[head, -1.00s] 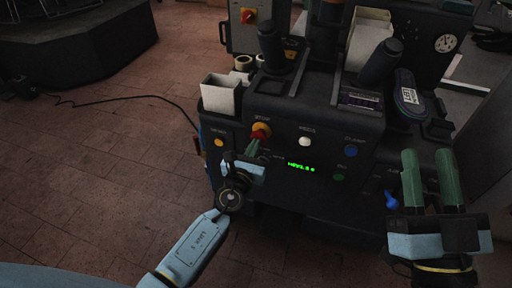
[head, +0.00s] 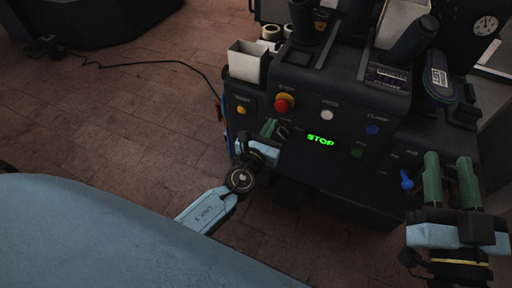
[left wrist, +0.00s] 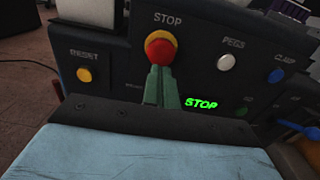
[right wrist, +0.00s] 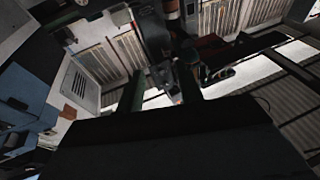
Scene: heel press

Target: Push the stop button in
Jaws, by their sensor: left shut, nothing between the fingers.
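The stop button (head: 284,102) is a red knob on a yellow collar on the black machine's sloped panel, under the word STOP. It also shows in the left wrist view (left wrist: 159,48). I cannot tell how deep it sits. The green display (head: 320,140) reads STOP. My left gripper (head: 269,127) has green fingers, shut and empty, just below the button and apart from it in the head view. In the left wrist view its tips (left wrist: 160,72) overlap the button's lower edge. My right gripper (head: 449,165) is open and empty at the machine's right front.
A yellow reset button (head: 241,110) is left of the stop button. A white button (head: 327,115), a blue clamp knob (head: 373,129) and a green button (head: 357,152) are to the right. A blue lever (head: 406,181) is near my right gripper. A white bin (head: 248,64) stands above.

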